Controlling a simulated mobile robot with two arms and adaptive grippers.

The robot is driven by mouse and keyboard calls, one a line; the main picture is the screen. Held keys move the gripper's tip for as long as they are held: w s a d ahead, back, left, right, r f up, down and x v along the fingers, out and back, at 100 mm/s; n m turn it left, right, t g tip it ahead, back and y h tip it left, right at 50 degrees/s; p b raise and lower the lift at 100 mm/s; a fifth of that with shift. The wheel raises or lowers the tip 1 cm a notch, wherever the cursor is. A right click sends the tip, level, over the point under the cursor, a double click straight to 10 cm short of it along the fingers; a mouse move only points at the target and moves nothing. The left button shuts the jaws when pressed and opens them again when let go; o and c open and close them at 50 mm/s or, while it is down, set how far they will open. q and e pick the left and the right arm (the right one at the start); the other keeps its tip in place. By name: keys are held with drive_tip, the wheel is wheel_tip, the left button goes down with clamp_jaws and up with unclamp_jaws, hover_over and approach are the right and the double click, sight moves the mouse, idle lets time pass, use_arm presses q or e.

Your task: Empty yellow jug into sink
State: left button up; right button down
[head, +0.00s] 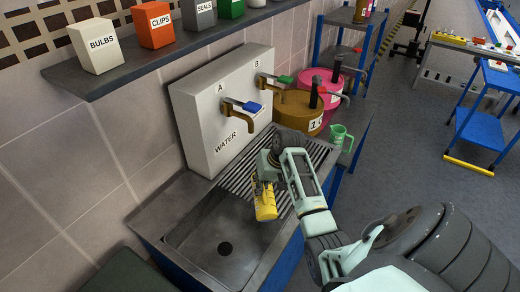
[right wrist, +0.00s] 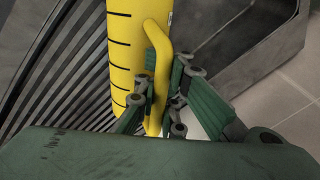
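The yellow jug (head: 265,203) is in the head view, over the border between the sink basin (head: 205,232) and the ribbed drainboard (head: 309,150). My right gripper (head: 266,172) is at the jug's upper part. In the right wrist view the yellow jug (right wrist: 121,55) has dark measuring marks and a handle (right wrist: 160,62). The fingers of my right gripper (right wrist: 163,95) are closed around that handle. The jug's opening and contents are hidden, and its exact tilt is hard to tell. The basin looks empty, with a dark drain. My left gripper is not in view.
A white water panel (head: 205,130) with taps A and B stands behind the sink. A brown container (head: 297,112), a pink container (head: 325,88) and a green mug (head: 340,138) stand beyond the drainboard. A shelf (head: 170,50) with labelled boxes hangs above.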

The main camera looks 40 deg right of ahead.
drive_tip(key=shift+w+a, duration=0.1)
drive_tip(key=shift+a, duration=0.2)
idle(0.6)
idle(0.3)
drive_tip(key=shift+w+d+g, duration=0.3)
idle(1.0)
drive_tip(key=shift+w+d+g+y, duration=0.2)
drive_tip(key=shift+g+y, duration=0.1)
drive_tip(key=shift+w+a, duration=0.15)
drive_tip(key=shift+a, duration=0.1)
idle(0.3)
drive_tip(key=shift+w+d+r+g, duration=0.2)
drive_tip(key=shift+w+d+g, duration=0.1)
